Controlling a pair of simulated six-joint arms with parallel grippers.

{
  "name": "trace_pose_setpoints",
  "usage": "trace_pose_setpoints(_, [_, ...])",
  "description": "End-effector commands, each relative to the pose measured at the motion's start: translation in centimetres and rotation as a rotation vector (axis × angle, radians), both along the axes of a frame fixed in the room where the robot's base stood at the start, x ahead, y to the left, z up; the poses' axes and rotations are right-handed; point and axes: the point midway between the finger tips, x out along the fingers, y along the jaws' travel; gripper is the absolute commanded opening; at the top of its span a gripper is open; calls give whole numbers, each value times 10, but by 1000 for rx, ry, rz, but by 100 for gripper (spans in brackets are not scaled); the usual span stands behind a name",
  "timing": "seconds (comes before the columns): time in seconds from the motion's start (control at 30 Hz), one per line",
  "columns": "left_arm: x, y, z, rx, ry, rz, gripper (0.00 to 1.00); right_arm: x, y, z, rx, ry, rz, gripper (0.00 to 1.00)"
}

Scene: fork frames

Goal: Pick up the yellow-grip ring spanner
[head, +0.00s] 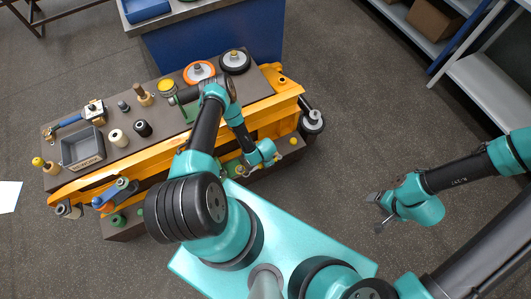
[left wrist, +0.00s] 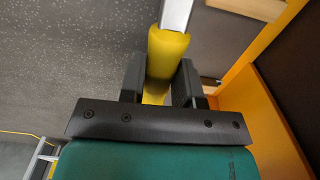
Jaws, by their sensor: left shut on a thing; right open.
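The yellow grip (left wrist: 167,55) of a tool with a bare metal shaft (left wrist: 177,14) stands between the black fingers of my left gripper (left wrist: 158,90) in the left wrist view. The fingers are shut on the grip, and the shaft runs out of the top of the picture, so the ring end is out of view. In the head view my left wrist is bent down over the near side of the orange bench, and the spanner cannot be made out clearly there. My right gripper (head: 376,213) is open and empty above the floor at the right.
The orange bench (head: 108,181) has a dark top carrying a grey tray (head: 82,148), a blue-handled tool (head: 70,122), an orange disc (head: 200,72), a black disc (head: 235,61) and several small pieces. A blue cabinet (head: 215,42) stands behind. Floor is free between bench and right shelves.

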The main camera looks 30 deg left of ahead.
Motion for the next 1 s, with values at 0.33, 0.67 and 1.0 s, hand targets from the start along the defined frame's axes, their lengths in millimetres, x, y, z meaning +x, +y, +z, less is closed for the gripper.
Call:
trace_pose_setpoints(0.33, [-52, -33, 6, -1, 1, 0, 0, 0, 0, 0, 0, 0, 0, 68])
trace_pose_setpoints(0.67, [-58, -37, 7, 1, -1, 1, 0, 0, 0, 0, 0, 0, 0, 68])
trace_pose_setpoints(1.0, [-57, -36, 7, 1, -1, 1, 0, 0, 0, 0, 0, 0, 0, 68])
